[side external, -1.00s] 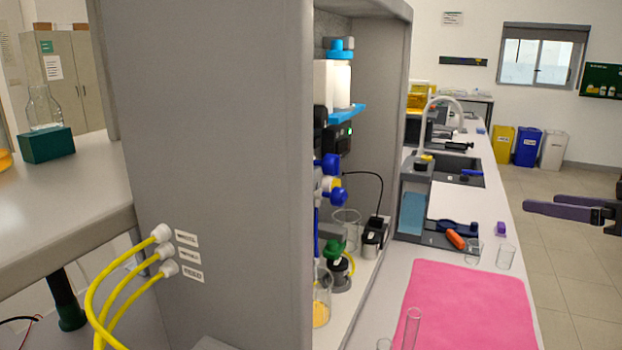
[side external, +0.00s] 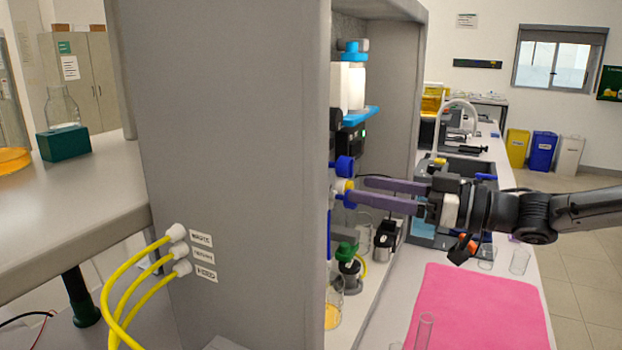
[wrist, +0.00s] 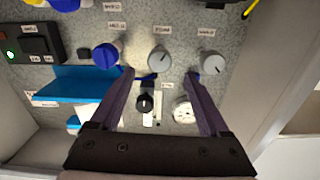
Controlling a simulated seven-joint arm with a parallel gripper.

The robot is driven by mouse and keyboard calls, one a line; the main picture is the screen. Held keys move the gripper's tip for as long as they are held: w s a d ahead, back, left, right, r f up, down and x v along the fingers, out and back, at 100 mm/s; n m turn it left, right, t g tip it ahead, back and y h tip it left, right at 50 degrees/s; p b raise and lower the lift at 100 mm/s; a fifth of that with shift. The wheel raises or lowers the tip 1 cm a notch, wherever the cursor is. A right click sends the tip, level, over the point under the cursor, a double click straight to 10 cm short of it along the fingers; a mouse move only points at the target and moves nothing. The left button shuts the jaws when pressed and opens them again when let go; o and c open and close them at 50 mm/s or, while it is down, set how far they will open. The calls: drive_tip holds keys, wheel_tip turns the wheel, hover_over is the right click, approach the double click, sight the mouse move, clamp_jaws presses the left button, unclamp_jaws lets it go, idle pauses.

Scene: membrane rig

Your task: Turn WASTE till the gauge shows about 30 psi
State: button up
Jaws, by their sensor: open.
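My gripper (side external: 357,190) is open and empty, its two purple fingers reaching into the open front of the grey cabinet beside the blue and yellow fittings (side external: 344,166). In the wrist view my fingertips (wrist: 161,75) are spread on either side of a black knob (wrist: 145,103) and a white round dial (wrist: 183,111). Above these are a blue knob (wrist: 106,56) and two pale grey round dials or knobs, one in the middle (wrist: 159,59) and one at the right (wrist: 212,63). The labels are too blurred to tell which is WASTE. I cannot read a pressure.
A blue shelf (wrist: 80,88) juts out at the left of the panel, near a finger. The grey cabinet wall (side external: 240,120) hides most of the panel from the side. Glassware stands below, around a pink mat (side external: 480,305).

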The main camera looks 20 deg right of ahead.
drive_tip(key=x, duration=1.1)
clamp_jaws()
drive_tip(key=shift+m, duration=0.4)
drive_tip(key=m, duration=0.2)
drive_tip(key=shift+f+m, duration=0.1)
drive_tip(key=shift+m, duration=2.1)
